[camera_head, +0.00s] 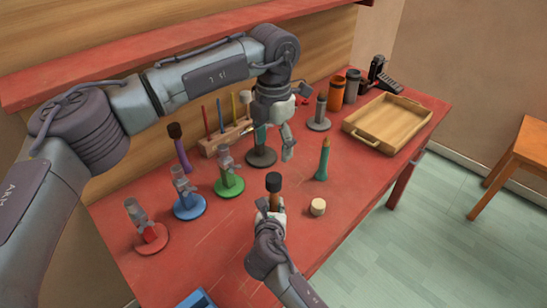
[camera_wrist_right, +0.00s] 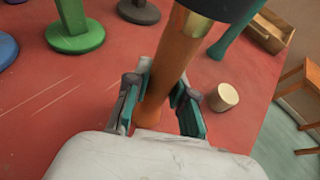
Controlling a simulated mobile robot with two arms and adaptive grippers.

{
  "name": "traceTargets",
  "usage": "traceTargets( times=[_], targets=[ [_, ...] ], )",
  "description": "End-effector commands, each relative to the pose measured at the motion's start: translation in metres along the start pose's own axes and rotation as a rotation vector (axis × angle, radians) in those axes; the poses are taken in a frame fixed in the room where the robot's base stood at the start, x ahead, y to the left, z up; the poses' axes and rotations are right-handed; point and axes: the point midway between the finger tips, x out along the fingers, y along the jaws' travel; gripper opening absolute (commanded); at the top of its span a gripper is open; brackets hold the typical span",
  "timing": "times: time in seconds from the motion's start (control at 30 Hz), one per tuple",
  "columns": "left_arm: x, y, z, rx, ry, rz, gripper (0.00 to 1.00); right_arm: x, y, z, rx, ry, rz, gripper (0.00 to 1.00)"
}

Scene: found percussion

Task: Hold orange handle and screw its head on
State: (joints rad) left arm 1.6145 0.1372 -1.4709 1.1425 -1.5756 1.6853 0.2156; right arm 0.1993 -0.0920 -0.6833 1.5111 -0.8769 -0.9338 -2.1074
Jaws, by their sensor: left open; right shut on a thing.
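The orange handle (camera_head: 274,202) stands roughly upright in my right gripper (camera_head: 272,212). In the right wrist view, the gripper's teal-padded fingers close around the handle (camera_wrist_right: 172,70). A brass collar (camera_wrist_right: 195,27) sits at the handle's top, with a dark head (camera_head: 273,182) directly above it. The head also shows in the right wrist view (camera_wrist_right: 225,8), cut off by the frame edge; I cannot tell how tightly it is seated. My left gripper (camera_head: 277,143) is open and empty, pointing down behind the dark head, apart from it.
Green (camera_head: 229,185), blue (camera_head: 189,207) and red (camera_head: 151,239) stands line the left. A wooden tray (camera_head: 350,130) is at the far right. The front right of the red table is clear.

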Motion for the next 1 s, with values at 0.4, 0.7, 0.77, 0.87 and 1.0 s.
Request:
traceTargets(
  times=[0.4,0.7,0.77,0.87,1.0],
  targets=[
    [-0.007,0.0,0.0,0.001,0.0,0.0,0.71,0.0,0.0,0.0,0.0,0.0,0.0,0.29],
    [-0.007,0.0,0.0,0.001,0.0,0.0,0.71,0.0,0.0,0.0,0.0,0.0,0.0,0.53],
    [-0.007,0.0,0.0,0.001,0.0,0.0,0.71,0.0,0.0,0.0,0.0,0.0,0.0,0.53],
    [-0.007,0.0,0.0,0.001,0.0,0.0,0.71,-0.001,0.0,0.0,0.0,0.0,0.0,0.53],
    [-0.007,0.0,0.0,0.001,0.0,0.0,0.71,-0.013,0.0,-0.001,0.0,0.0,0.0,0.53]
  ],
)
